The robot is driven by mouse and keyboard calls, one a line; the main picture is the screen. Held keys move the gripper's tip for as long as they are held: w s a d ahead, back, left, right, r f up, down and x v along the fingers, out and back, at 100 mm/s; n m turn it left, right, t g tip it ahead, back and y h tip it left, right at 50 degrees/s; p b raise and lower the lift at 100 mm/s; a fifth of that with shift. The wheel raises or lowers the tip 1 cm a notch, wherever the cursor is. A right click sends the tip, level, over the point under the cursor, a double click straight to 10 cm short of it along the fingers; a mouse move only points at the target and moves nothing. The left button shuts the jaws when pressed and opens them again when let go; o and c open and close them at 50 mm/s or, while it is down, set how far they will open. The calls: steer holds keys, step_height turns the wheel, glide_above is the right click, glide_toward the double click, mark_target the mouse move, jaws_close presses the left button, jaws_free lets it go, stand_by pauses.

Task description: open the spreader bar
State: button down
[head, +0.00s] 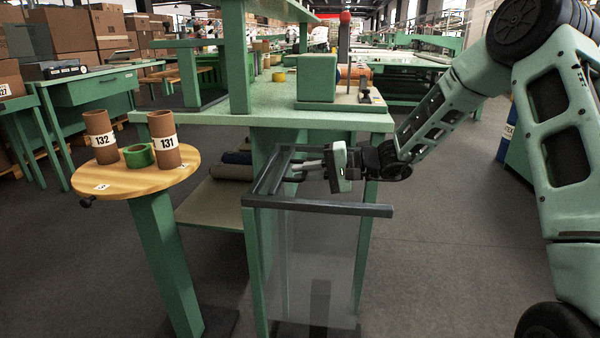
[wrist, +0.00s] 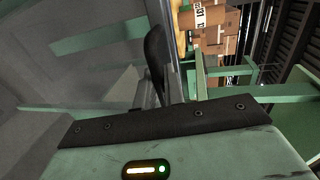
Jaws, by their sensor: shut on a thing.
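A dark grey metal frame (head: 320,206) tops a clear, hanging bag (head: 310,262) in front of a green bench. Two dark bars run close together along the frame's left side; the inner one, which I take to be the spreader bar (head: 275,176), lies beside the outer one. My gripper (head: 299,168) reaches in from the right over the frame, its fingers shut on the spreader bar. The exact contact is small and partly hidden. In the wrist view one dark finger (wrist: 157,62) shows beside grey bars, with the see-through sheet to the left.
A round wooden stand (head: 118,183) at left holds brown tubes 132 (head: 100,138) and 131 (head: 165,140) and a green tape roll (head: 138,156). The green bench (head: 240,118) stands behind the frame.

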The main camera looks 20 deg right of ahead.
steer(key=f+v, duration=0.2)
steer(key=v, duration=0.7)
steer(key=f+v, duration=0.1)
steer(key=v, duration=0.9)
steer(key=shift+s+d+f+p, duration=0.15)
steer(key=shift+d+f+p, duration=0.15)
steer(key=shift+f, duration=0.1)
steer(key=c, duration=1.6)
jaws_free()
steer(key=shift+c, duration=0.2)
steer(key=p+v, duration=0.2)
steer(key=v, duration=1.5)
steer(key=shift+d, duration=0.15)
steer(key=shift+s+r, duration=0.1)
steer(key=shift+s, duration=0.05)
